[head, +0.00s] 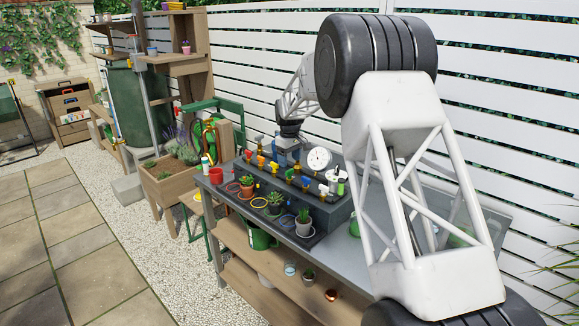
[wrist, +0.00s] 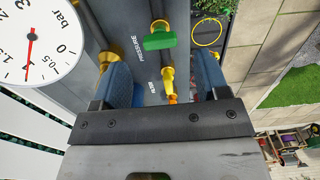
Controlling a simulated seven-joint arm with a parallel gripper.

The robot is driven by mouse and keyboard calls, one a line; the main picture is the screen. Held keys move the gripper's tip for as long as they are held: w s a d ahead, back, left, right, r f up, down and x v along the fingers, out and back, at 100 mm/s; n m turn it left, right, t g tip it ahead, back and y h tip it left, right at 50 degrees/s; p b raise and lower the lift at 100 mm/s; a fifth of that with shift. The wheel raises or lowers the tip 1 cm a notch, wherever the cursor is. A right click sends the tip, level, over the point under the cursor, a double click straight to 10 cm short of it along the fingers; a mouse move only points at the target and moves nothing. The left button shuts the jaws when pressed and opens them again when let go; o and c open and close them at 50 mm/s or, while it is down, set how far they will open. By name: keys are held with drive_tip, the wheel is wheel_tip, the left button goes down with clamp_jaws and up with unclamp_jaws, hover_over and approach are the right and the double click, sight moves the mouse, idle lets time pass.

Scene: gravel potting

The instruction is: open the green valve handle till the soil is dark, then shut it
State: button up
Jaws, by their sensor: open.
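The green valve handle (wrist: 160,40) shows in the wrist view, on a yellow fitting on the grey panel; I cannot pick it out surely in the head view. My gripper (wrist: 160,80) is open and empty, its two blue-grey fingers spread wide, with the green handle beyond the tips and apart from them. A yellow-orange handle (wrist: 169,85) shows between the fingers. In the head view my gripper (head: 288,150) is over the back of the valve bench. Potted plants (head: 303,221) stand along the bench front; their soil is too small to judge for darkness.
A white pressure gauge (wrist: 35,45) with a red needle is close at the left of the wrist view; it also stands on the bench (head: 319,160). Several coloured handles line the panel. A red cup (head: 216,176) stands at the bench's left end. A slatted white fence (head: 270,70) is behind.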

sight(290, 170)
drive_tip(key=shift+r, duration=1.65)
drive_tip(key=shift+f, duration=0.2)
idle(5.8)
